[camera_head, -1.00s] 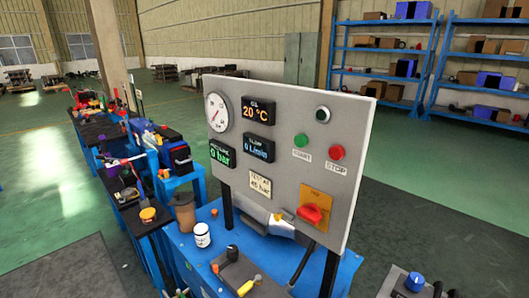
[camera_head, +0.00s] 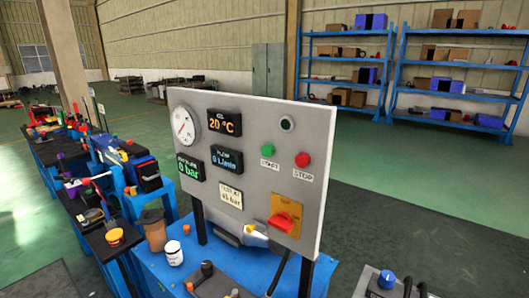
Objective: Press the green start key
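The green start key (camera_head: 267,150) is a round button on the grey control panel (camera_head: 255,110), above a white START label. The red stop key (camera_head: 302,160) sits to its right above a STOP label. A dark round lamp (camera_head: 287,124) is above them. The displays read 20 °C, 0 L/min and 0 bar. A red switch (camera_head: 285,217) on a yellow plate is at the lower right of the panel. Neither of my grippers shows in the view.
The panel stands on posts on a blue table (camera_head: 150,262) holding a white jar (camera_head: 174,253) and a brown cup (camera_head: 154,230). A dark unit with a blue knob (camera_head: 386,279) is at the lower right. Blue shelves (camera_head: 345,60) stand behind; floor right of the panel is clear.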

